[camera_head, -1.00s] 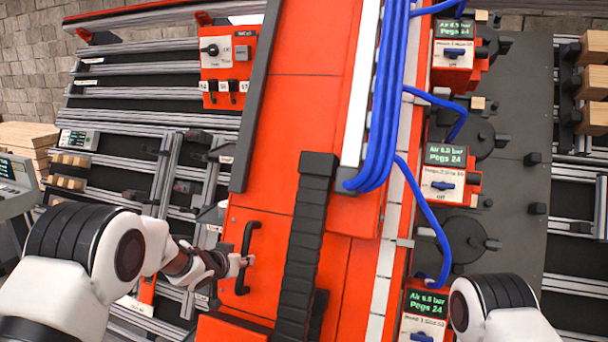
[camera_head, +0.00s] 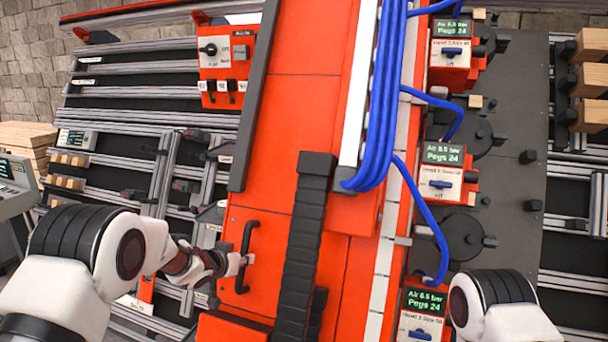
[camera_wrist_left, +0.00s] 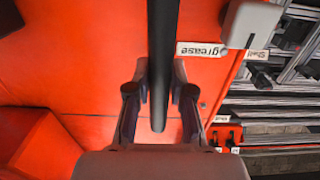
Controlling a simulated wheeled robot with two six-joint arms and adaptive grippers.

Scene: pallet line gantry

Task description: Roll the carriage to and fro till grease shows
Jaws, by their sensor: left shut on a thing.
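The orange carriage (camera_head: 267,245) of the gantry fills the middle of the head view, with a black bar handle (camera_head: 247,234) on its left side. My left gripper (camera_head: 243,260) is shut on this handle. In the left wrist view the handle (camera_wrist_left: 161,40) runs between the two fingers of my left gripper (camera_wrist_left: 160,78). A white tag reading "grease" (camera_wrist_left: 203,50) is on the orange face beside the handle. I cannot make out any grease. My right gripper is out of view; only part of my right arm shows at the lower right.
A black cable chain (camera_head: 303,235) and blue hoses (camera_head: 385,110) run along the carriage's right. Orange valve boxes (camera_head: 443,183) with green displays stand further right.

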